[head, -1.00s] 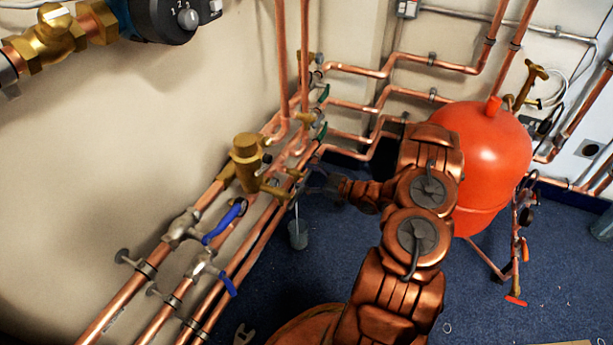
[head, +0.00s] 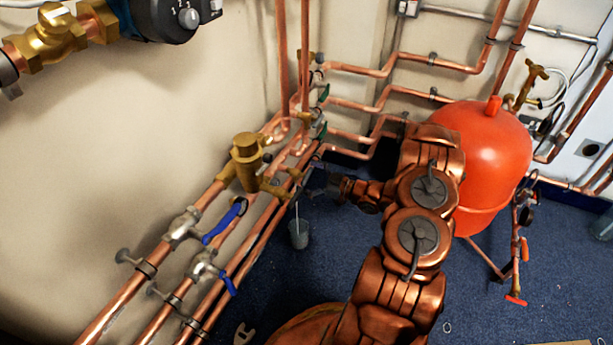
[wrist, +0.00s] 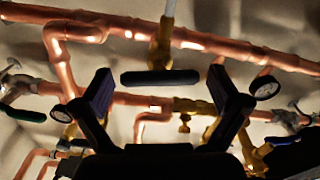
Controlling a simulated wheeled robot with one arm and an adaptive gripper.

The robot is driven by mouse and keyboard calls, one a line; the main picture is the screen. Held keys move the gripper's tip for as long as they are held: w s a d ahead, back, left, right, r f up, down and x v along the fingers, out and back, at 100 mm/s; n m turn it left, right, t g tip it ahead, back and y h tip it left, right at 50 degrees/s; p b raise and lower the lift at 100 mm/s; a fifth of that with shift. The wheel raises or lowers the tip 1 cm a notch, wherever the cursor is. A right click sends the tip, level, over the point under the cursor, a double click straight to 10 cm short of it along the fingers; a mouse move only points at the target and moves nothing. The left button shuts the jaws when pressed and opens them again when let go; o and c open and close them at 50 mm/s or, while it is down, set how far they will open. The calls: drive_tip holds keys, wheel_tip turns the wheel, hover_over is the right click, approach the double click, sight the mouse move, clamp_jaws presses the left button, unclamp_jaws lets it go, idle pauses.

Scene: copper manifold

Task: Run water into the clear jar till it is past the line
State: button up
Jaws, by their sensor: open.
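The clear jar (head: 299,235) stands low beside the pipes in the head view, under a brass tap (head: 281,187). A thin pale streak, which looks like running water, drops from the tap into it. The jar's line and water level are too small to tell. My gripper (head: 318,183) is right of the tap, above the jar's height, dark and partly hidden by my arm. In the wrist view my gripper (wrist: 164,95) is open, with a dark bar-like handle (wrist: 160,77) on a brass body (wrist: 160,48) between and beyond its fingers. The jar is not in the wrist view.
Copper pipes (head: 150,270) with blue lever valves (head: 222,222) run along the left wall. More pipes cross the back wall. A red tank (head: 490,160) stands right of my arm. Blue floor (head: 300,275) is open around the jar.

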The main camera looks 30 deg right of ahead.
drive_tip(key=v, duration=1.1)
drive_tip(key=shift+s+d, duration=0.25)
drive_tip(key=shift+s, duration=0.1)
idle(1.3)
drive_tip(key=shift+p+x, duration=4.45)
drive_tip(key=shift+x, duration=1.45)
